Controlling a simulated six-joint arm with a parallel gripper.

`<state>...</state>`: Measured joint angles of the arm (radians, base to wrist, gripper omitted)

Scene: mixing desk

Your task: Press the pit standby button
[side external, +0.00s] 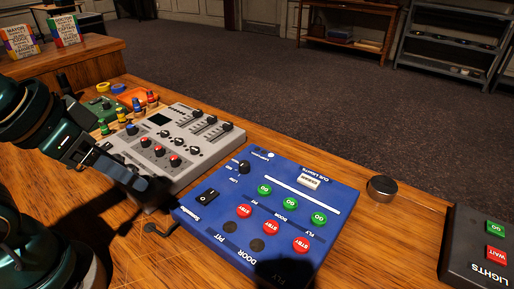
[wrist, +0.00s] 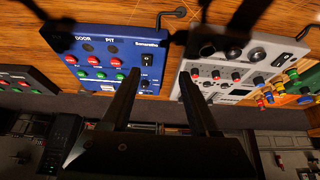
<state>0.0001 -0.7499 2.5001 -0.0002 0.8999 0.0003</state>
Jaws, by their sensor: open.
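The blue cue-light panel (side external: 330,200) lies on the wooden desk; its upper side also shows in the wrist view (wrist: 100,40). The red STBY button in the pit column (side external: 244,211) is the one nearest the black rocker switch, with a green GO button (side external: 264,190) behind it. In the wrist view the pit standby button (wrist: 114,62) is small, left of my fingers. My gripper (wrist: 160,70) is open and empty, its two dark fingers apart. In the side view it is at the left, over the near side of the grey mixer, apart from the button.
The grey mixer (side external: 185,140) with knobs and faders stands left of the panel. A black lights box (side external: 480,250) is at the right, and a round metal-rimmed puck (side external: 381,188) lies between. Small coloured items stand behind the mixer.

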